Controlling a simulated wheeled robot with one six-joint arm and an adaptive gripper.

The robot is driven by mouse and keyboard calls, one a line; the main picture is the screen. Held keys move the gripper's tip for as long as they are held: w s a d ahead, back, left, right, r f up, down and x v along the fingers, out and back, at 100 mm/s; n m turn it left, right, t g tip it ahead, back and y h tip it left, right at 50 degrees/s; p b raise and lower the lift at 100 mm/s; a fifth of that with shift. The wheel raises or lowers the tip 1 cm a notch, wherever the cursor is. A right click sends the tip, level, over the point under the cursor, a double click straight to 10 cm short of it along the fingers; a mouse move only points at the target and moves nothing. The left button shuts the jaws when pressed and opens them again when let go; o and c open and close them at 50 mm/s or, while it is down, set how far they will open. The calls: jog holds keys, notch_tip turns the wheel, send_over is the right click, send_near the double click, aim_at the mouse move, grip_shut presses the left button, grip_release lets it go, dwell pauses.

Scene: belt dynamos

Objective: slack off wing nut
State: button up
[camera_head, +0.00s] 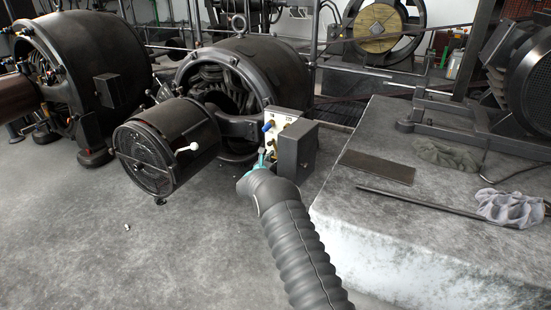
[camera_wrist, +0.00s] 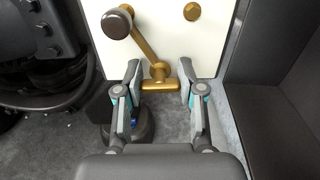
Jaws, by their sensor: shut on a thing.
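A brass wing nut (camera_wrist: 158,88) sits at the lower edge of a white panel (camera_wrist: 165,35) in the wrist view, with its wings level. A brass lever (camera_wrist: 140,45) with a dark round knob (camera_wrist: 117,23) slants up and left from just above the nut. In the head view my gripper (camera_head: 262,160) is at the lower part of the small white panel (camera_head: 279,146), beside a dark box. The wing nut is hidden there.
A dark box (camera_head: 298,150) stands close on the right of the panel. A round dark drum (camera_head: 165,145) with a pale handle (camera_head: 188,149) is on the left, in front of a dynamo (camera_head: 245,65). A stone block (camera_head: 345,220) with a rod and rag is right.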

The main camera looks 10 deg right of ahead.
jog(key=n+b, duration=0.1)
jog(key=n, duration=0.2)
jog(key=shift+f+n, duration=0.1)
jog(key=shift+n, duration=0.3)
jog(key=n, duration=0.4)
jog(key=shift+w+a+n+b, duration=0.1)
jog(key=shift+n+b, duration=0.2)
jog(key=shift+b, duration=0.1)
jog(key=n, duration=0.4)
jog(key=n+p, duration=0.1)
jog(key=n, duration=0.3)
jog(key=shift+n, duration=0.3)
jog(key=shift+w+n, duration=0.1)
jog(key=shift+n, duration=0.2)
jog(key=o, duration=1.2)
jog(key=shift+c, duration=0.2)
jog(key=shift+f, duration=0.1)
